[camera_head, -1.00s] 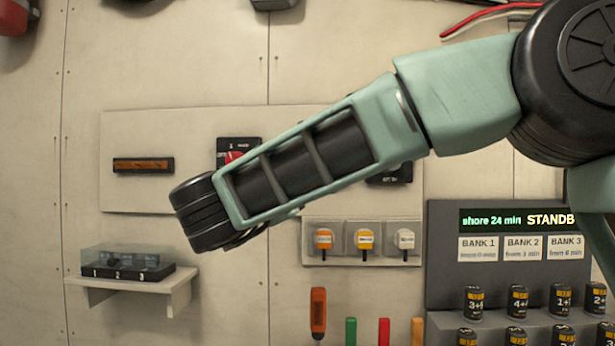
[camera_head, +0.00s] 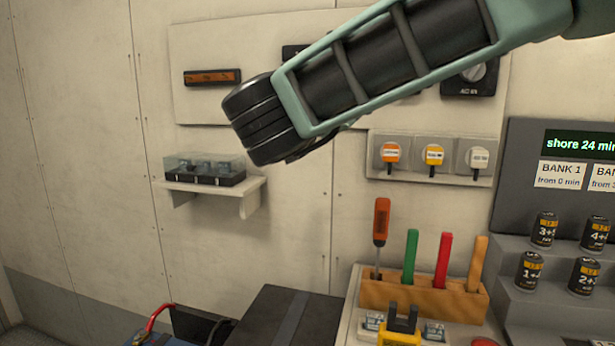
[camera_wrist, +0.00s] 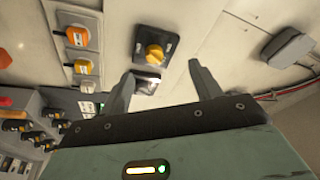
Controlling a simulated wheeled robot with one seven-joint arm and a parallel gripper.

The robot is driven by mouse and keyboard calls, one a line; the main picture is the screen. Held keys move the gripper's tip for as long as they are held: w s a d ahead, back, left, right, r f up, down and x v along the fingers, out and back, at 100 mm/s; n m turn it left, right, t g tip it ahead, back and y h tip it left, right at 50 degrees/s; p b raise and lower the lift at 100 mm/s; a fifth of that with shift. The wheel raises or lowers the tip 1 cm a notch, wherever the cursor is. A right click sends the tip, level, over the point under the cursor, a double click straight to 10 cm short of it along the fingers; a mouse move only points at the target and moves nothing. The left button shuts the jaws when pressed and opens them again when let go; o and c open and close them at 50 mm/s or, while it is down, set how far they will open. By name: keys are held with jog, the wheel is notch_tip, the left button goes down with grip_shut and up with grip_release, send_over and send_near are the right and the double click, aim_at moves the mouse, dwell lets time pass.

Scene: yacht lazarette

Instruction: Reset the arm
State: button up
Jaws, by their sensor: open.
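My gripper (camera_wrist: 161,72) shows in the wrist view with its two dark fingers apart and nothing between them. Beyond the fingers is a wall with a black square switch (camera_wrist: 170,42) that has a yellow knob. In the head view my arm (camera_head: 400,55) reaches in from the upper right across the wall panel, its black rounded joint at the left end. My gripper cannot be made out in the head view.
Left of the arm's end is a shelf (camera_head: 250,193) with a clear-lidded box (camera_head: 205,170). Below stand a wooden tool rack (camera_head: 425,299), a dark box (camera_head: 285,320) and stepped rows of batteries (camera_head: 545,230). A grey wall box (camera_wrist: 288,45) is at the wrist view's upper right.

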jog(key=s+a+f+n+g+y+p, duration=0.1)
jog(key=s+a+f+n+g+y, duration=0.1)
jog(key=a+f+n+y, duration=0.4)
jog(key=s+a+f+n+g+y+p, duration=0.1)
jog(key=s+a+f+n+y, duration=0.3)
jog(key=n+y, duration=0.65)
jog(key=s+d+f+n+g+p, duration=0.1)
jog(key=s+f+n+g+p, duration=0.1)
jog(key=s+f+n+g, duration=0.55)
jog(key=s+d+f+g+h, duration=0.3)
jog(key=s+d+f, duration=0.3)
jog(key=s+d, duration=0.2)
jog(key=s+d+f+n+g+h+p, duration=0.1)
jog(key=s+d+f+g+h, duration=0.2)
jog(key=s+d, duration=0.4)
notch_tip(320, 180, down, 3)
jog(key=shift+s+d+r+g, duration=0.1)
jog(key=shift+s+d+g, duration=0.35)
jog(key=shift+s, duration=0.45)
jog(key=shift+a, duration=0.15)
